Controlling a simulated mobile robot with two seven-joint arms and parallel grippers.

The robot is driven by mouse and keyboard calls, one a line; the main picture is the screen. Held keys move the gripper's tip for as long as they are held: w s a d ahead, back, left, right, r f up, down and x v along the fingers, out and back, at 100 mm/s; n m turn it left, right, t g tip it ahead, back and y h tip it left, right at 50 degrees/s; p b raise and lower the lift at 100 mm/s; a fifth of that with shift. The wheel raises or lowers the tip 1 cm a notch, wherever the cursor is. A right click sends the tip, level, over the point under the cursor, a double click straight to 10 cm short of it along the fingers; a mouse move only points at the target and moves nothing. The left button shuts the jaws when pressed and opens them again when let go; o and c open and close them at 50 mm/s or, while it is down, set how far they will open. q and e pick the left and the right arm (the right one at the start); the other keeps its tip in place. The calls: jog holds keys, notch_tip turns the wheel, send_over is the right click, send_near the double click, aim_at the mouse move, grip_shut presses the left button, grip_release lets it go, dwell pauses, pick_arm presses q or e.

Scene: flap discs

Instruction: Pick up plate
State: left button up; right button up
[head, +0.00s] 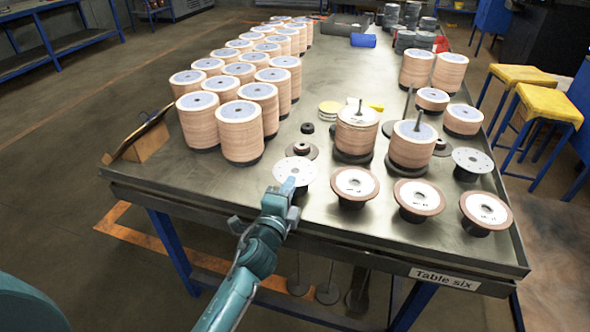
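A pale round plate (296,166) with small holes lies near the front edge of the table, left of a row of brown-rimmed discs. My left gripper (288,187) is at the near edge of this plate, its fingertips overlapping the rim in the picture. I cannot tell whether the fingers touch the plate or how far apart they are. A similar holed plate (473,159) sits on a dark base at the right. My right gripper is not in view.
The metal table (230,185) carries tall stacks of discs (241,132) at the left and spindle stacks (356,131) in the middle. Brown-rimmed discs (419,197) stand on dark bases along the front. A cardboard holder (148,141) is at the left edge. Yellow-topped stools (551,104) stand at the right.

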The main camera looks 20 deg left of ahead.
pick_arm(q)
grip_shut()
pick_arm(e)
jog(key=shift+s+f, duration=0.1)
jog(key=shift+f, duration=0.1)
